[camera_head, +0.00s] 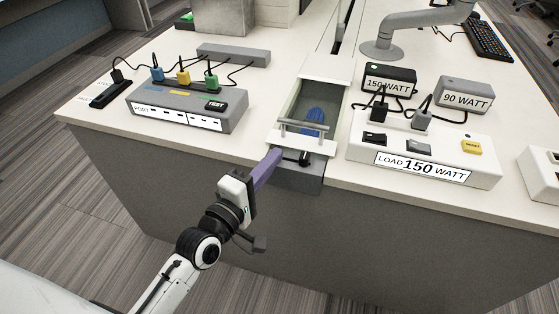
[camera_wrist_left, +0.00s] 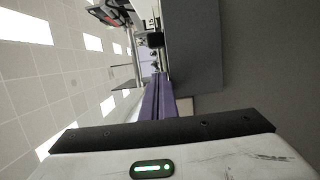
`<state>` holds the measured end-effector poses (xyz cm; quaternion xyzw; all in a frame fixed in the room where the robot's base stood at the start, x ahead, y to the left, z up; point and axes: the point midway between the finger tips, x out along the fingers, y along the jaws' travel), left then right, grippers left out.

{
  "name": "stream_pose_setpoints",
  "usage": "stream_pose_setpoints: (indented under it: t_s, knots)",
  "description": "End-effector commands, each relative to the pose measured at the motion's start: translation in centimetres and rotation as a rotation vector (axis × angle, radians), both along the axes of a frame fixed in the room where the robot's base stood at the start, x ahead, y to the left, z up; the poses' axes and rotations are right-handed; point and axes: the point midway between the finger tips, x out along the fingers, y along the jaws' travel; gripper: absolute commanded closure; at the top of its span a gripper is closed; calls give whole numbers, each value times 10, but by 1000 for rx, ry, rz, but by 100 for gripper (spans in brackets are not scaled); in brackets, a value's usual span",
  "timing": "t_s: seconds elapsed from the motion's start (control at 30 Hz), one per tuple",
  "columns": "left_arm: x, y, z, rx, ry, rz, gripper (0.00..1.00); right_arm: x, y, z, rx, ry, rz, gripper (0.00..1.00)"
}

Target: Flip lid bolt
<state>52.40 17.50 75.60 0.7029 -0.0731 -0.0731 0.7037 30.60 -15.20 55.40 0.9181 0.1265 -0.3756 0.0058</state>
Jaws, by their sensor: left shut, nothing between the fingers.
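A grey box (camera_head: 297,178) with a pale lid frame is set into the front edge of the table. A small black bolt (camera_head: 304,158) sits on its front, below a clear bar handle (camera_head: 303,127). A blue object (camera_head: 314,117) lies inside, seen through the top. My left gripper (camera_head: 277,153) has purple fingers, shut and empty, with the tips at the front of the box just left of the bolt. I cannot tell whether they touch. The shut fingers also show in the left wrist view (camera_wrist_left: 159,78). My right gripper is not in view.
A port box (camera_head: 190,108) with plugged cables stands on the left. A load panel (camera_head: 423,155) labelled 150 WATT stands on the right, with two adapters behind it. A monitor arm base (camera_head: 382,49) is further back.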

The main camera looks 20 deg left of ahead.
Motion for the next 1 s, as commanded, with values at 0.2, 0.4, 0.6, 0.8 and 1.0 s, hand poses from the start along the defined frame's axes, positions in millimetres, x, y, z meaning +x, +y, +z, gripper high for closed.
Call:
stream_pose_setpoints:
  t_s: [0.2,0.4,0.6,0.8,1.0]
  knots:
    - [-52,13,0,2,4,1,100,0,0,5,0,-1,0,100]
    - [-84,20,0,2,1,2,100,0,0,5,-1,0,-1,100]
    - [-97,23,1,1,-3,4,100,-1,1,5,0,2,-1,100]
    - [-98,24,1,1,-3,4,100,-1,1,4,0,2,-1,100]
    - [-97,24,1,1,-3,4,100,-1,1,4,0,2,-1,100]
